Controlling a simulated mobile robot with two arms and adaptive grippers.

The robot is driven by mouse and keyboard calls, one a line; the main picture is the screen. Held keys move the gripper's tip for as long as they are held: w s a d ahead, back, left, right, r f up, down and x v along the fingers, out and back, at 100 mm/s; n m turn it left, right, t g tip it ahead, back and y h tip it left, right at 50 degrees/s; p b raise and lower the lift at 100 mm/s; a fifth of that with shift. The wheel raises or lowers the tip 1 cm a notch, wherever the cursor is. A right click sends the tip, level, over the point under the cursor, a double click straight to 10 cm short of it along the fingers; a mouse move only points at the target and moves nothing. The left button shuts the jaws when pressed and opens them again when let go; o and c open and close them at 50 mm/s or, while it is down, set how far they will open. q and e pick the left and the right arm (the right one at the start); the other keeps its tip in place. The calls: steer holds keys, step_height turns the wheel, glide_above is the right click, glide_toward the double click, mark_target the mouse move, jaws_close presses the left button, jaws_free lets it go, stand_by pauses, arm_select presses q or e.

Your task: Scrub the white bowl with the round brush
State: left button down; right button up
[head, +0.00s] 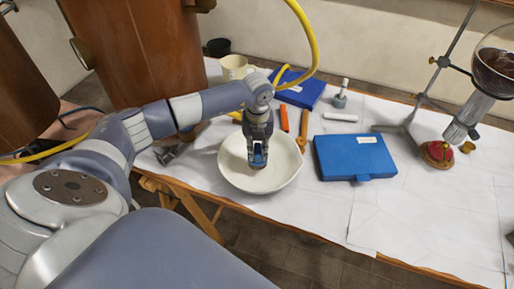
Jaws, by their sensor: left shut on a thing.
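The white bowl (285,175) stands upright on the white-covered table, near its front edge. My left gripper (258,163) points down inside the bowl, over its middle. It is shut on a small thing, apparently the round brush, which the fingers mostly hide. I cannot tell whether it touches the bowl's floor. My right gripper is not in view.
A blue case (354,157) lies right of the bowl. Orange-handled tools (302,128), a white stick (340,117) and a small white-topped item (340,95) lie behind. A metal stand (409,124) holds a flask at right. The front right table is clear.

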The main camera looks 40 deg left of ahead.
arm_select(q)
steer(key=shift+w+r+p, duration=0.2)
steer(key=shift+r+p, duration=0.65)
steer(key=shift+r, duration=0.7)
steer(key=shift+w+r+p, duration=0.2)
steer(key=shift+r+p, duration=0.65)
steer(key=shift+r, duration=0.7)
steer(key=shift+r+p, duration=1.4)
steer(key=shift+r, duration=0.65)
